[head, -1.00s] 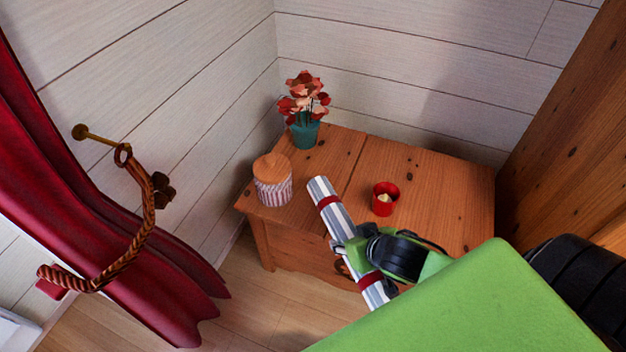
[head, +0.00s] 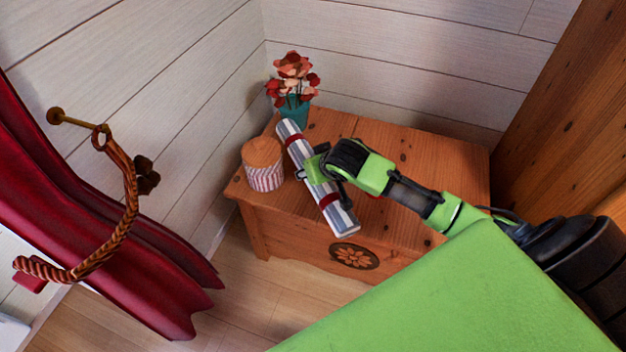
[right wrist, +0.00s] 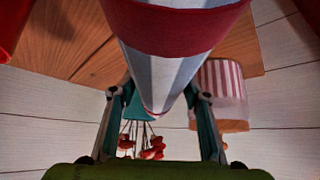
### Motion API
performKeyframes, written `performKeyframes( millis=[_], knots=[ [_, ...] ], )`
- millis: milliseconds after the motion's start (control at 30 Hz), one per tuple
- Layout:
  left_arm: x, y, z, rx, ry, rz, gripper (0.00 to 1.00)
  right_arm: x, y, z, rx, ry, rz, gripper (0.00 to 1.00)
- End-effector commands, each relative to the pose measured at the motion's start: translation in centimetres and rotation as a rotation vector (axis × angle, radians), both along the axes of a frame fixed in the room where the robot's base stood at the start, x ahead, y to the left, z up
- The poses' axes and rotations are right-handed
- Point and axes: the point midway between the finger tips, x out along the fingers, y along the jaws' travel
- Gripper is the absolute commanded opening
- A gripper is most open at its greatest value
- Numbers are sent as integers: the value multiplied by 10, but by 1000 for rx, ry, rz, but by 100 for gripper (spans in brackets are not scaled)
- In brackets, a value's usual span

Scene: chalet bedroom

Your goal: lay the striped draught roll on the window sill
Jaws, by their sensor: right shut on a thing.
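The striped draught roll (head: 341,219) is grey and white with red bands near its ends. My right gripper (head: 312,172) is shut on its middle and holds it over the wooden chest. The roll slants, its far end by the flower pot and its near end over the chest's front edge. In the right wrist view the roll (right wrist: 175,75) runs between the two fingers (right wrist: 163,110). No window sill can be made out for certain; a pale ledge (head: 12,332) shows at the lower left corner. My left gripper is not in view.
The wooden chest (head: 440,165) bears a striped jar with an orange lid (head: 264,165), close left of the roll, and a teal pot of red flowers (head: 295,108). A red curtain (head: 110,230) with rope tie hangs left.

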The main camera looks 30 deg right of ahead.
Motion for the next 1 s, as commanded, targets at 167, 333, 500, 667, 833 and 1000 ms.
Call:
performKeyframes(
  millis=[167,333,500,667,833,1000],
  knots=[
    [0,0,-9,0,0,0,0,1,0,-17,0,1,0,5],
    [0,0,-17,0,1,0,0,1,0,-36,-1,-1,1,5],
    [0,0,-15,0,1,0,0,1,0,-34,0,-2,1,5],
    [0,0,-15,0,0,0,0,0,0,-37,-1,1,1,51],
    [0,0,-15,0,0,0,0,0,0,-36,-1,1,1,60],
    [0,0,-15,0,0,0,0,0,0,-36,-1,1,1,60]
  ],
)
